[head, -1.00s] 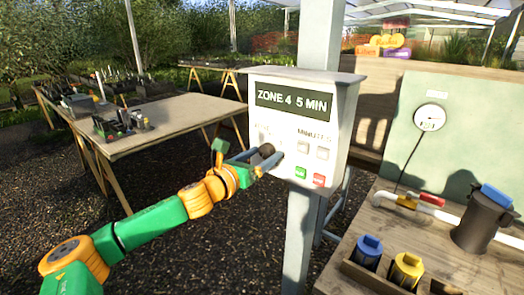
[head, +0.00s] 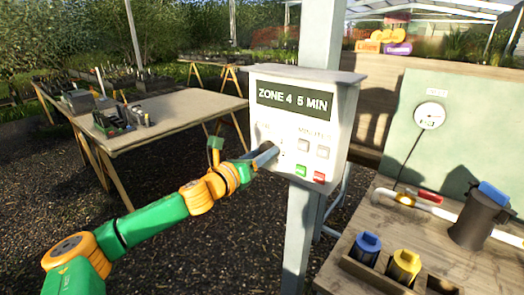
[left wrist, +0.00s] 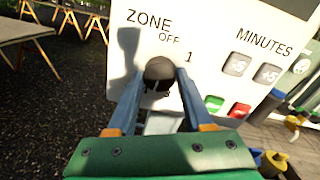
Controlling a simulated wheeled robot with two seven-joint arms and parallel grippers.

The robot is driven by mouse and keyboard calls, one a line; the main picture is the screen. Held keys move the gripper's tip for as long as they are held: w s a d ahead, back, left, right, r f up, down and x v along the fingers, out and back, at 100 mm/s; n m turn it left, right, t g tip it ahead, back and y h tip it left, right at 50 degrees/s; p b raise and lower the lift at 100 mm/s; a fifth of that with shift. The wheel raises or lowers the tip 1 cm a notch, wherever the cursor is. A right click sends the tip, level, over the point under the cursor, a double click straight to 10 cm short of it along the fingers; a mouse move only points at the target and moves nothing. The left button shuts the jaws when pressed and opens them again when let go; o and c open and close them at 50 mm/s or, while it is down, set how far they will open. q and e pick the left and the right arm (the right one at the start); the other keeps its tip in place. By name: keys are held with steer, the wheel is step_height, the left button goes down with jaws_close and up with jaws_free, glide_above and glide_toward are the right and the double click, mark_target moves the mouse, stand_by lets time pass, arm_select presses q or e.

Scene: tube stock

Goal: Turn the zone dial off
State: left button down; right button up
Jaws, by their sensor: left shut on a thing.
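The white control box (head: 335,140) is mounted on a grey post, and its display (head: 294,102) reads "ZONE 4 5 MIN". The round black zone dial (left wrist: 160,72) sits under the word ZONE in the left wrist view, with OFF and 1 printed above it. My left gripper (head: 268,153) is at the lower left of the box face. In the left wrist view its fingers (left wrist: 158,88) are on either side of the dial, shut on it. In the head view the fingers hide the dial. I cannot see which mark the dial points to. My right gripper is not in view.
Grey minute buttons (head: 312,149), a green button (head: 300,170) and a red button (head: 319,176) are right of the dial. A wooden bench (head: 345,255) with blue and yellow capped items stands at right. A long table (head: 190,112) is at left.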

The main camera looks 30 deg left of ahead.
arm_select(q)
steer(key=n+p, duration=0.1)
steer(key=n, duration=0.3)
steer(key=n+p, duration=0.1)
steer(key=n, duration=0.1)
steer(key=shift+r+p, duration=0.25)
steer(key=shift+p, duration=0.1)
steer(key=n+p, duration=0.2)
steer(key=n, duration=0.3)
steer(key=shift+n, duration=0.3)
steer(key=n+h+p, duration=0.1)
steer(key=n+p, duration=0.2)
steer(key=n, duration=0.2)
steer(key=shift+r, duration=0.1)
steer(key=n+p, duration=0.2)
steer(key=n, duration=0.3)
steer(key=shift+a+p, duration=0.1)
steer(key=shift+p, duration=0.25)
steer(key=n+p, duration=0.1)
steer(key=n, duration=0.2)
steer(key=shift+n+h, duration=0.3)
steer(key=shift+n, duration=0.1)
steer(key=n, duration=0.3)
steer(key=shift+n+p, duration=0.3)
steer(key=n, duration=0.3)
steer(key=shift+f, duration=0.2)
steer(key=shift+a+n, duration=0.1)
steer(key=shift+n, duration=2)
